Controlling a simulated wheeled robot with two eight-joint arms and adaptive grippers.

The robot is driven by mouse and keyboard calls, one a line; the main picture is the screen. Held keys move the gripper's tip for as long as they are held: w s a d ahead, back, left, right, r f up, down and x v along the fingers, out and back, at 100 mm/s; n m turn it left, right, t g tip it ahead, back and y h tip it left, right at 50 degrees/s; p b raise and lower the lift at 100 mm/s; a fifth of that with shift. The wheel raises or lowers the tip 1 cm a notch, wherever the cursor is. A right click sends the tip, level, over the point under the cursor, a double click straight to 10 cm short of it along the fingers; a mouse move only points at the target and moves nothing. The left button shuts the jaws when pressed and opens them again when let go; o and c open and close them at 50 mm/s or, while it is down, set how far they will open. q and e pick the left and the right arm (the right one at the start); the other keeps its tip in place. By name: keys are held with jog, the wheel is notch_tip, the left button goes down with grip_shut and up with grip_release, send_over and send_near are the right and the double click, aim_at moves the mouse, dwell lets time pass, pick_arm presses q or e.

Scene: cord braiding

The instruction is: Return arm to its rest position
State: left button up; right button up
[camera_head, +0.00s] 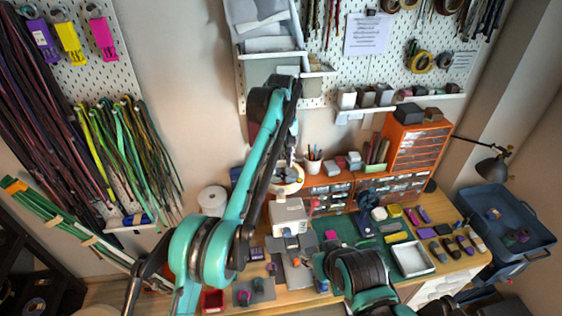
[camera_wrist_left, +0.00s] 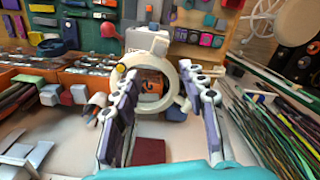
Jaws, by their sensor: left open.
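My left arm rises from the lower left in the head view, bends at the top and comes down toward the bench. My left gripper (camera_head: 284,170) hangs at the lower end, beside a pale ring-shaped device (camera_head: 290,187). In the left wrist view my left gripper (camera_wrist_left: 158,75) is open, with its two fingers spread apart. The ring (camera_wrist_left: 142,108) appears between and beyond the fingers; I cannot tell whether they touch it. No held object is visible. My right arm's teal and dark links show at the bottom of the head view; its gripper is not visible.
A white machine (camera_head: 289,216) stands on the wooden bench below the ring. A green mat (camera_head: 352,236), a white tray (camera_head: 411,259) and an orange drawer cabinet (camera_head: 414,146) are to its right. Cords hang from the left pegboard (camera_head: 112,87). A blue bin (camera_head: 512,222) stands far right.

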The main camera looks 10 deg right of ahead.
pick_arm(q)
jog(key=shift+r, duration=0.2)
dwell(0.3)
jog(key=s+a+f+m+t+b, duration=0.1)
jog(key=s+a+f+t+b, duration=0.1)
jog(key=s+a+b, duration=0.5)
jog(key=s+a+f+m+t+b, duration=0.15)
jog(key=a+b, duration=0.35)
jog(key=a, duration=0.7)
jog(key=s+a+f+t+b, duration=0.1)
jog(key=s+a+f+b, duration=0.2)
jog(key=s+f, duration=0.4)
jog(key=s+a+f+m+t+b, duration=0.1)
jog(key=s+a+f+b, duration=0.3)
jog(key=f, duration=0.6)
jog(key=s+a+f+t+b, duration=0.1)
jog(key=s+a+f+b, duration=0.3)
jog(key=s+a+f, duration=0.3)
jog(key=s+f, duration=0.1)
jog(key=s, duration=0.3)
jog(key=shift+f+t, duration=0.2)
jog(key=shift+t, duration=0.15)
